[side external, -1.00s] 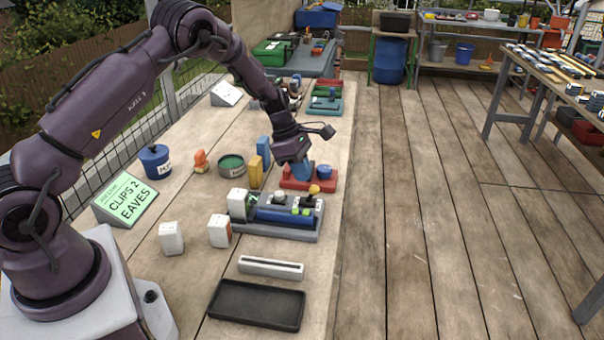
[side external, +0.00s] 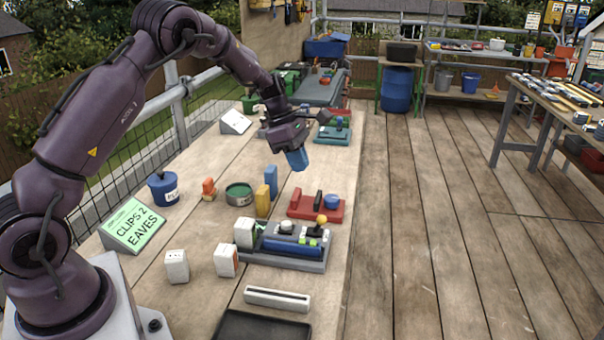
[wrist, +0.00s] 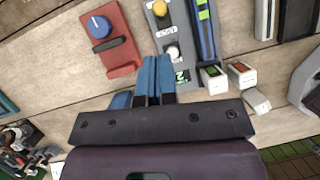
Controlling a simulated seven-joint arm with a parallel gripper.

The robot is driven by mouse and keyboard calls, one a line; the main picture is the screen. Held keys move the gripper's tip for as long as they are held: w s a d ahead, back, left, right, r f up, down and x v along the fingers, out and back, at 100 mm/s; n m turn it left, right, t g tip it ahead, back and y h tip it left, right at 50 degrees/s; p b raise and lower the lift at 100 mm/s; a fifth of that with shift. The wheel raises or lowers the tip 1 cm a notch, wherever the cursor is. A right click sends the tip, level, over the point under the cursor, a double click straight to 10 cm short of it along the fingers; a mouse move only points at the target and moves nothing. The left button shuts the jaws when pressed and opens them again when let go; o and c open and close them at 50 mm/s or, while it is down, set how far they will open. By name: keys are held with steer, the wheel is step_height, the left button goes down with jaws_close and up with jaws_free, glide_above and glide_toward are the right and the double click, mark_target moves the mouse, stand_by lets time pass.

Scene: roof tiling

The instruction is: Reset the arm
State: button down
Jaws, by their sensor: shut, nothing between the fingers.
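My gripper (side external: 297,160) has blue fingers and hangs above the bench, over and behind the red fixture (side external: 317,211). Its fingers are shut together with nothing between them, and they also show in the wrist view (wrist: 155,75). The red fixture carries a blue knob and a dark upright piece. It shows in the wrist view (wrist: 118,55) to the left of the fingers, apart from them. A green sign (side external: 134,222) reading "CLIPS 2 EAVES" stands tilted on the left of the bench.
A grey fixture (side external: 322,266) with a blue bar stands nearer the camera, with white blocks (side external: 177,266) to its left. A blue pot (side external: 163,189), a green-topped tin (side external: 239,194) and a yellow block (side external: 262,201) stand mid-bench. A dark tray (side external: 262,328) lies in front.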

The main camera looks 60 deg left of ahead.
stand_by(0.3)
steer(key=s+d+r+m+t+y, duration=0.1)
steer(key=s+d+r+m, duration=0.3)
steer(key=s+m, duration=0.4)
steer(key=s+d+r+m+t+y, duration=0.1)
steer(key=s+d+r+m, duration=0.4)
steer(key=s+r+m, duration=0.2)
steer(key=s+d+r+m+t+y, duration=0.1)
steer(key=s+d+r+m, duration=0.4)
steer(key=s+m, duration=0.5)
steer(key=shift+s+d+r+t+y, duration=0.2)
steer(key=shift+s+r+t+y, duration=0.15)
steer(key=shift+s, duration=1.05)
